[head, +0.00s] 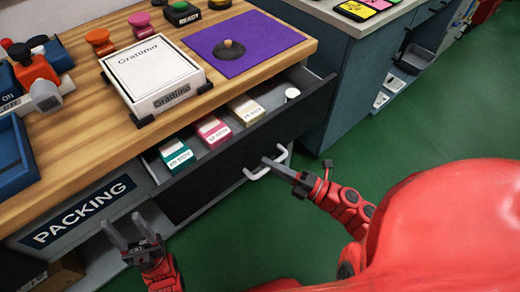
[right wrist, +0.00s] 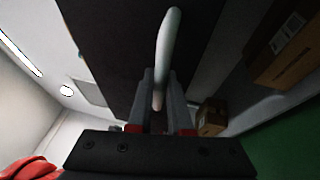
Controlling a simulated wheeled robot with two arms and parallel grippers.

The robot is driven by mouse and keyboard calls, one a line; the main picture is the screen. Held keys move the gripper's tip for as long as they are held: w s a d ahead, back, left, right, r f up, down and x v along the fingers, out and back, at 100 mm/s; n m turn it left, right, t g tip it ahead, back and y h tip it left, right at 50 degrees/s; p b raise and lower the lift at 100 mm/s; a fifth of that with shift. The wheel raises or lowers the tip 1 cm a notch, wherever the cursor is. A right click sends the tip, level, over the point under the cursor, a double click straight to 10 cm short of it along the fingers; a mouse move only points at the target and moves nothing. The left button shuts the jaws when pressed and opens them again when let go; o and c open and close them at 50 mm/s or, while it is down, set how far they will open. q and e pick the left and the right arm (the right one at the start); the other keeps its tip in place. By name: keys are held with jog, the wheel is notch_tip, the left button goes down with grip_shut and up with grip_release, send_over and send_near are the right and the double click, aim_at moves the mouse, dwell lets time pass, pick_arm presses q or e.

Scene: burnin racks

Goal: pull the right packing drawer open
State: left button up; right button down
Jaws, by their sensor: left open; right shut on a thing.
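The right packing drawer (head: 250,142) has a dark front and stands partly out from under the wooden bench top. Small teal, pink and cream boxes and a white round item lie in it. Its white bar handle (head: 267,163) is on the front. My right gripper (head: 268,163) is shut on the handle, and the handle (right wrist: 167,60) also shows between the fingers in the right wrist view. My left gripper (head: 132,240) is open and empty, in front of the bench by the PACKING sign (head: 78,212).
On the bench top (head: 90,130) stand a white Graftimo box (head: 155,75), a purple mat (head: 243,43) with a dark round piece, and several coloured knobs. A grey-blue cabinet (head: 350,85) stands right of the bench. The green floor (head: 430,130) is clear there.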

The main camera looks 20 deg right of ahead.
jog(key=s+d+p, duration=0.2)
jog(key=s+p, duration=0.1)
jog(key=s, duration=0.4)
jog(key=s+d+p, duration=0.3)
jog(key=s, duration=0.5)
jog(key=shift+s+d, duration=0.15)
jog(key=shift+d, duration=0.15)
jog(key=c, duration=0.8)
grip_release()
jog(key=shift+c, duration=0.2)
jog(key=shift+d, duration=0.1)
